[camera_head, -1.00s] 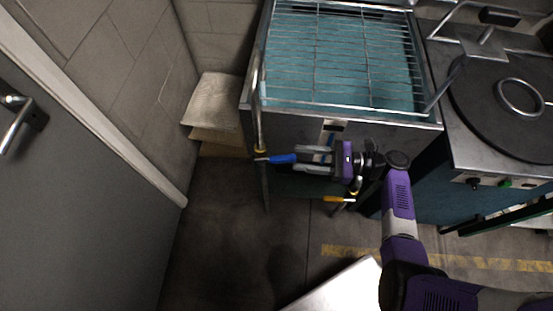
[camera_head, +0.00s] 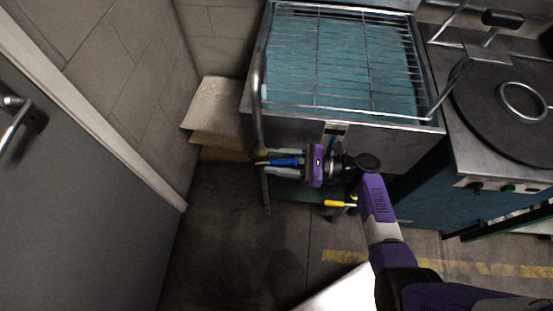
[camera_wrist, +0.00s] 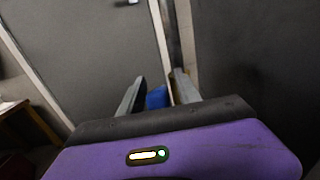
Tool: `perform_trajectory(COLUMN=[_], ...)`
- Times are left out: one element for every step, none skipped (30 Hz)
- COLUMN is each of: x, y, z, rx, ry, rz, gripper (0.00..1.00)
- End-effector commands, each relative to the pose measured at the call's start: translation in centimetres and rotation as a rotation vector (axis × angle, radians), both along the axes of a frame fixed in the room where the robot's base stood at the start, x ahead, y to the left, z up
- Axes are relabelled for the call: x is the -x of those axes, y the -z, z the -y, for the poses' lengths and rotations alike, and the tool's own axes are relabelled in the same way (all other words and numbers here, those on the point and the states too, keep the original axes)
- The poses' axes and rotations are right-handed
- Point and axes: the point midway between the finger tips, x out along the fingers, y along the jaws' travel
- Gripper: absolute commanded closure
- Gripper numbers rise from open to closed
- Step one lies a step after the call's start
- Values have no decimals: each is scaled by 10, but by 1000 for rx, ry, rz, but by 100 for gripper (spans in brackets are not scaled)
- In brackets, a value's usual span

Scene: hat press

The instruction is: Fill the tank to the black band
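The tank (camera_head: 432,124) is a steel box of blue-green water (camera_head: 345,60) under a wire rack, at the top of the head view. A small gauge with a dark mark (camera_head: 335,129) is on its front; its level is too small to read. A blue lever handle (camera_head: 285,162) sits on the pipe at the tank's left front corner, and it also shows in the wrist view (camera_wrist: 157,97). My gripper (camera_head: 270,163) is open, with one finger on each side of the blue handle, apparently not clamped on it. A yellow handle (camera_head: 337,204) is lower, below the tank.
A vertical metal pipe (camera_head: 256,105) runs down the tank's left front corner. A press with a round dark plate (camera_head: 520,125) stands to the right. Cardboard or sacks (camera_head: 215,110) lie by the wall. A grey door (camera_head: 70,210) is at left. The floor between is clear.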

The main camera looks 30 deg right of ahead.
Motion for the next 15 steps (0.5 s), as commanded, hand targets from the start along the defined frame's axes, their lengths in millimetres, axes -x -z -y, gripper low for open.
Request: perform_trajectory(x=[0,0,0,0,0,0,0,0,0,0,0,0,0,0,0], y=[0,0,0,0,0,0,0,0,0,0,0,0,0,0,0], z=[0,0,0,0,0,0,0,0,0,0,0,0,0,0,0], rx=[0,0,0,0,0,0,0,0,0,0,0,0,0,0,0], ry=[0,0,0,0,0,0,0,0,0,0,0,0,0,0,0], rz=[0,0,0,0,0,0,0,0,0,0,0,0,0,0,0], gripper=[60,60,60,60,60,68,74,80,88,93,99,100,100,100,100])
